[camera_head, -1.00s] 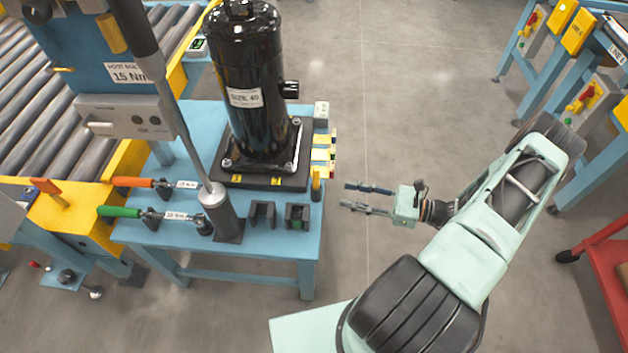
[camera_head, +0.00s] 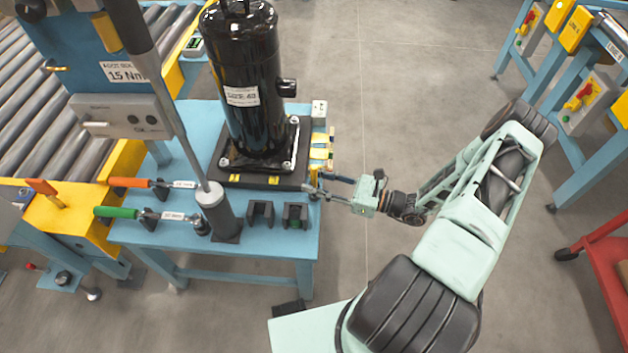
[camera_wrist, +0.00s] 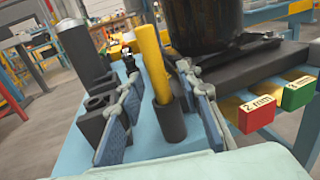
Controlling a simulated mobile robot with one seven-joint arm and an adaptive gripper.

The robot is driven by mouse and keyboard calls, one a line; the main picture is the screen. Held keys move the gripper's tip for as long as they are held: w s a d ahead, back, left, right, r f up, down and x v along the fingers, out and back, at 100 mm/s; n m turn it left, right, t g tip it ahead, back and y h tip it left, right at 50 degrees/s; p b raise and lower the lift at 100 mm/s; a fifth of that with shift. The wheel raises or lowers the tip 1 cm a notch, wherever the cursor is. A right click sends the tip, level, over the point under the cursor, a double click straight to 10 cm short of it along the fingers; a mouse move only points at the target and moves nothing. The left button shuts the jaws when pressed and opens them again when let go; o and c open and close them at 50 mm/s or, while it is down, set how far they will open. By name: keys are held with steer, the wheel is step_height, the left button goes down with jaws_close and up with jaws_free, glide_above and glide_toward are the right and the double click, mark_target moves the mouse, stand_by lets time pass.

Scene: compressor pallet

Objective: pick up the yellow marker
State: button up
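The yellow marker (camera_wrist: 152,62) stands slightly tilted in a dark cylindrical holder (camera_wrist: 170,121) at the table's right edge. In the head view the marker (camera_head: 314,178) is small and partly hidden by my fingers. My gripper (camera_head: 318,183) reaches in from the right at that edge. In the wrist view my gripper (camera_wrist: 158,75) is open, with one finger on each side of the marker and holder. Gaps show between the fingers and the marker, wider on the left. Nothing is held.
A black compressor (camera_head: 243,85) stands on a dark base behind the marker. Colour-tagged gauge pieces, including a red one (camera_wrist: 257,112) and a green one (camera_wrist: 298,93), jut out nearby. Dark slotted blocks (camera_head: 294,215) and a grey cylinder post (camera_head: 217,212) stand to the left.

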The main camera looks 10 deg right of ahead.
steer(key=shift+w+a, duration=0.1)
steer(key=shift+a, duration=0.1)
jaws_close()
